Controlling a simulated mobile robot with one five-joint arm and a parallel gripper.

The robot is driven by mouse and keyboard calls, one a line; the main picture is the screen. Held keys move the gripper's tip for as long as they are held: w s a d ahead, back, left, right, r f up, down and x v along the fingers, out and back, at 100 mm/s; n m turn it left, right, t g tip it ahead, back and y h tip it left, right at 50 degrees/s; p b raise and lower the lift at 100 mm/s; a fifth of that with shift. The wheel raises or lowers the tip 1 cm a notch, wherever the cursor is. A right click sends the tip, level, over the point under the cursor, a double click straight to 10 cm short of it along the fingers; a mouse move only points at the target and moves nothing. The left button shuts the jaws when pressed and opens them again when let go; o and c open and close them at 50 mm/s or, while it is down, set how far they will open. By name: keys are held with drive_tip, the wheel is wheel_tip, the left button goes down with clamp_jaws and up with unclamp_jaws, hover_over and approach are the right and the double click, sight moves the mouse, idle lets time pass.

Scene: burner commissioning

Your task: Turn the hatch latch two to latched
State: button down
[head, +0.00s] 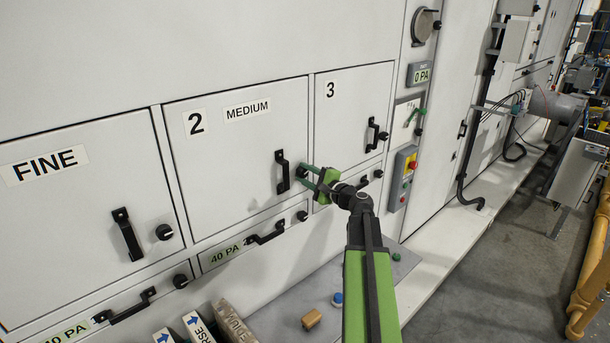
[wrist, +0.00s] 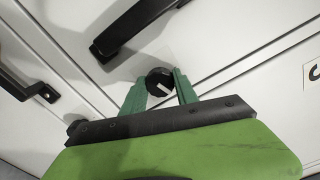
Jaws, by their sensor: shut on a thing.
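Hatch 2 (head: 225,135), a white door labelled 2 and MEDIUM, lies flush with its frame. Its black handle (head: 282,171) is near the right edge and also shows in the wrist view (wrist: 140,22). The hatch latch two (head: 302,171) is a round black knob just right of the handle. In the wrist view the knob (wrist: 160,79) shows a white mark on its face. My gripper (head: 308,174) has its green fingers on either side of the knob and is shut on it. In the wrist view the fingertips (wrist: 161,88) flank the knob.
The FINE hatch (head: 80,200) is at left, hatch 3 (head: 350,110) at right, each with a handle and knob. Drawers with handles (head: 265,233) run below. A red-and-yellow switch box (head: 403,178) is further right.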

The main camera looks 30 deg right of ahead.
drive_tip(key=shift+m, duration=2)
drive_tip(key=c, duration=0.9)
unclamp_jaws()
drive_tip(key=shift+c, duration=0.2)
